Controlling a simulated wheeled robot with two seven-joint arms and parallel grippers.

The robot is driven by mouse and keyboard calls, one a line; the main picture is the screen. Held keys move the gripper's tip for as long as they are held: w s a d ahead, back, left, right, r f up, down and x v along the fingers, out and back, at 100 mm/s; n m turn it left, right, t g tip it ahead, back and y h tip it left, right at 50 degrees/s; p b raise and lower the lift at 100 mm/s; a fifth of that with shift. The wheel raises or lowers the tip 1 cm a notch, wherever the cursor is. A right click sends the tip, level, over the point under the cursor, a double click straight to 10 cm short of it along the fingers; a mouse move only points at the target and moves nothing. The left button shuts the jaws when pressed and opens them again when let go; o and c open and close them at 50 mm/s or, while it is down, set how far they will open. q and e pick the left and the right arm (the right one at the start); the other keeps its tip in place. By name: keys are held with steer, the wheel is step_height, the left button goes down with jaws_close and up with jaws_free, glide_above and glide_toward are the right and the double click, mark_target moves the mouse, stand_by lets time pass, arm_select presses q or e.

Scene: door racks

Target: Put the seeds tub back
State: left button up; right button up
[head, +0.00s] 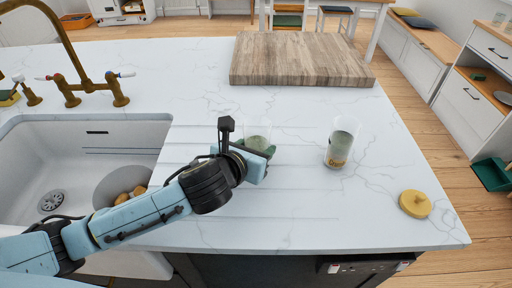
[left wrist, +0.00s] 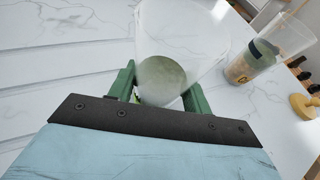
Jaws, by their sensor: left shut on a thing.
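My left gripper (head: 264,156) is shut on a clear tub (head: 257,132) on the white marble worktop. In the left wrist view, its green fingers (left wrist: 160,92) sit on either side of this tub (left wrist: 180,35), which has a round grey-green patch inside. No label on it shows. A second clear tub (head: 341,143), with greenish contents above a tan and yellow label, stands upright to the right, apart from the gripper. It also shows in the left wrist view (left wrist: 262,58). I cannot read which tub is the seeds tub. My right gripper is not in view.
A round yellow lid (head: 415,204) with a knob lies near the worktop's right corner. A thick wooden board (head: 298,60) lies at the back. A sink (head: 70,165) with a brass tap (head: 75,70) is at left. Open shelving (head: 485,85) stands beyond the floor at right.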

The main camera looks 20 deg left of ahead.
arm_select(q)
steer(key=shift+f, duration=0.15)
steer(key=o, duration=1.1)
steer(key=shift+c, duration=0.2)
steer(key=shift+o, duration=0.2)
steer(key=p+v, duration=0.1)
steer(key=v, duration=0.8)
steer(key=shift+s+r+p, duration=0.2)
steer(key=shift+r+p, duration=0.1)
steer(key=shift+p+v, duration=1.3)
steer(key=shift+p, duration=0.2)
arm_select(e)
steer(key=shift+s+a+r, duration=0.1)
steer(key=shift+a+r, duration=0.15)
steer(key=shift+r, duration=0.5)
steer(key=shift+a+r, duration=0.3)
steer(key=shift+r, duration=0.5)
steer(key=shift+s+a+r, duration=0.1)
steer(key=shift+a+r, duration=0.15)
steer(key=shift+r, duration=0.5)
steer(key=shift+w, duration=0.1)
